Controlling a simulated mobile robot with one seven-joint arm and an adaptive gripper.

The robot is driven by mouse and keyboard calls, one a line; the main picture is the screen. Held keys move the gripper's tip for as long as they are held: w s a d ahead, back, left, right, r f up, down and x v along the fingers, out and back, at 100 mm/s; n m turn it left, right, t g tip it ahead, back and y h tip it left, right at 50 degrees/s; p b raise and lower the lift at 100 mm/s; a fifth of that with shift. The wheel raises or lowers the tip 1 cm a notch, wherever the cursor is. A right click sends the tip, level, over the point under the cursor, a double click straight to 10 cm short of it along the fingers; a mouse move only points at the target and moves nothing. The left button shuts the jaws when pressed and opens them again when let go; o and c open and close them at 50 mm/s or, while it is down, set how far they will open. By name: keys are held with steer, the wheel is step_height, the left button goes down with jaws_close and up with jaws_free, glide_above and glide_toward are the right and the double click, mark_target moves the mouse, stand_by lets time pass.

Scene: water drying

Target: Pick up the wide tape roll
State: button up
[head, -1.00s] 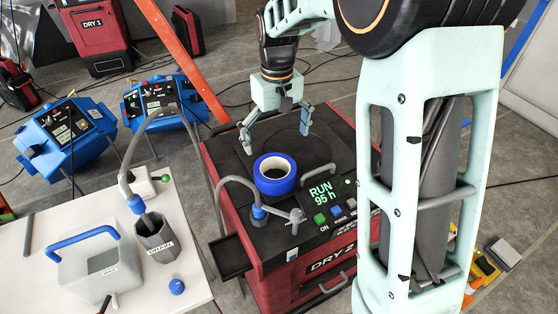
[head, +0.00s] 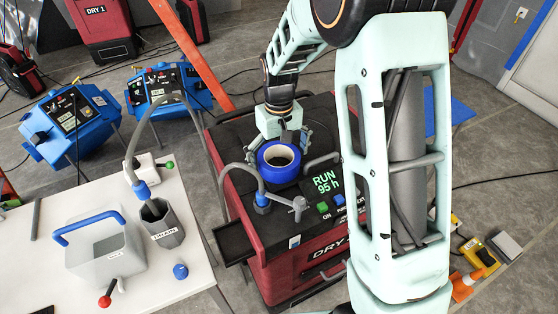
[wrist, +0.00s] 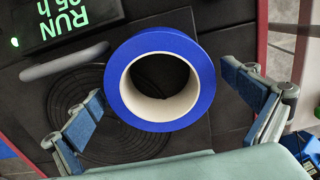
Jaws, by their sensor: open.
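The wide tape roll (head: 279,166) is a blue ring with a pale inner core. It sits on the black top of the red DRY 2 machine (head: 300,236), beside the RUN 95 h display (head: 325,182). My gripper (head: 281,142) is just behind the roll in the head view, its lower fingers partly hidden by it. In the wrist view the tape roll (wrist: 206,72) lies ahead of my gripper (wrist: 172,112). The two fingers are spread wide on either side, with gaps to the roll. The gripper is open and empty.
A hose with a blue collar (head: 262,196) and a small valve stand at the machine's left front, close to the roll. A grey handle (head: 322,160) is right of it. A white table (head: 190,280) with a jug (head: 105,262) and DRAIN container (head: 161,228) is at left.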

steer(key=c, duration=1.2)
steer(key=shift+r, duration=0.1)
